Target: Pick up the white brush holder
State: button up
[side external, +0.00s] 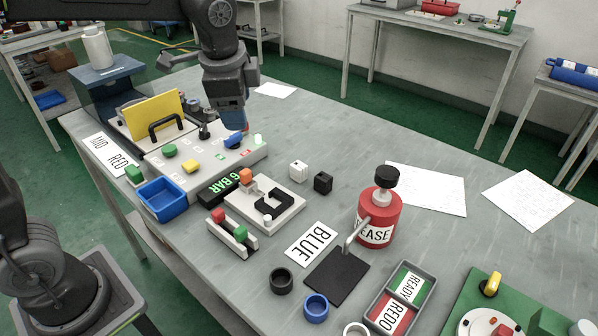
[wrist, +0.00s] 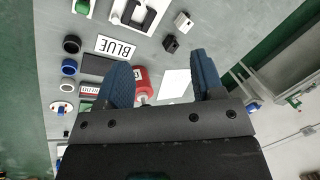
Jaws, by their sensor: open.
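The white brush holder (side external: 298,170) is a small white block on the grey bench, just right of a white fixture plate. In the wrist view the white brush holder (wrist: 182,21) is near the top, beyond my fingertips. A similar black block (side external: 322,182) stands close beside it, and it also shows in the wrist view (wrist: 170,44). My gripper (side external: 236,122) has blue fingers and hangs over the far end of the control panel, apart from the white block. In the wrist view my gripper (wrist: 160,72) has its fingers spread, with nothing held between them.
The white fixture plate (side external: 287,212) holds a black bracket. A red grease can (side external: 379,219) stands to the right of the blocks. The control panel (side external: 200,160) with coloured buttons is at the left. Bare bench lies behind the blocks.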

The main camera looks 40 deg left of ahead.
jog(key=w+d+f+m+g+y, duration=0.1)
jog(key=w+f+m, duration=0.15)
jog(key=w, duration=0.25)
jog(key=w+d+f+m+y, duration=0.1)
jog(key=w+f+m, duration=0.1)
jog(key=w+m, duration=0.15)
jog(key=m+g, duration=0.1)
jog(key=m, duration=0.3)
send_near(300, 166)
jog(key=shift+y, duration=0.5)
jog(key=x, duration=0.7)
jog(key=d+x, duration=0.1)
jog(key=x, duration=0.3)
jog(key=shift+a+f, duration=0.1)
jog(key=shift+f, duration=0.15)
jog(key=c, duration=1)
jog(key=shift+r, duration=0.1)
